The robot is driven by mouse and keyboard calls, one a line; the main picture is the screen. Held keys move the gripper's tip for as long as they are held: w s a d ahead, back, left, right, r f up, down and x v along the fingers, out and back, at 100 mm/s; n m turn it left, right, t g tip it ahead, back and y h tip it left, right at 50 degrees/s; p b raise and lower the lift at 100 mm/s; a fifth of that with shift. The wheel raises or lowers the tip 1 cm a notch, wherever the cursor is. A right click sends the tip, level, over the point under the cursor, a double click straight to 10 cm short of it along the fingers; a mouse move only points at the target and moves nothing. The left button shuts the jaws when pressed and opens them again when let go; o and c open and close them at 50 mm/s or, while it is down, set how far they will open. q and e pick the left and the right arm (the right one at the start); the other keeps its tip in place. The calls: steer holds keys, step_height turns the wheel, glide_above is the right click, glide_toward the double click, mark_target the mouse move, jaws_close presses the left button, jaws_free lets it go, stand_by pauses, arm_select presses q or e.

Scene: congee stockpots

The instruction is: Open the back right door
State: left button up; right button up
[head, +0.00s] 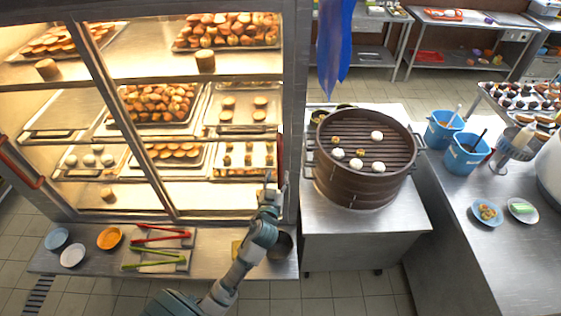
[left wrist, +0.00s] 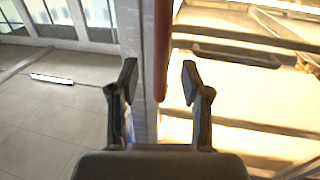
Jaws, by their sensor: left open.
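A lit glass-front cabinet fills the left of the head view. Its right door (head: 190,218) looks closed, with a metal frame around the glass. A reddish vertical handle (left wrist: 161,45) shows in the left wrist view, lying between my fingers. My left gripper (head: 270,188) is at the right edge of this door in the head view, in front of the frame. It also shows in the left wrist view (left wrist: 160,82), open, with one finger on each side of the handle and not closed on it. The gripper hides part of the handle in the head view. My right gripper is not in view.
A second red handle (head: 20,162) is at the cabinet's far left. A ledge with plates and tongs (head: 160,238) runs below the doors. A dark steamer (head: 363,185) with buns stands on a steel counter (head: 400,222) to the right. Tiled floor is clear in front.

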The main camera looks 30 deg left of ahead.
mark_target(279, 166)
arm_select(q)
steer(key=x, duration=0.6)
steer(key=shift+w+a+p, duration=0.25)
steer(key=shift+p, duration=0.1)
steer(key=shift+d, duration=0.1)
steer(key=shift+c, duration=0.8)
jaws_close()
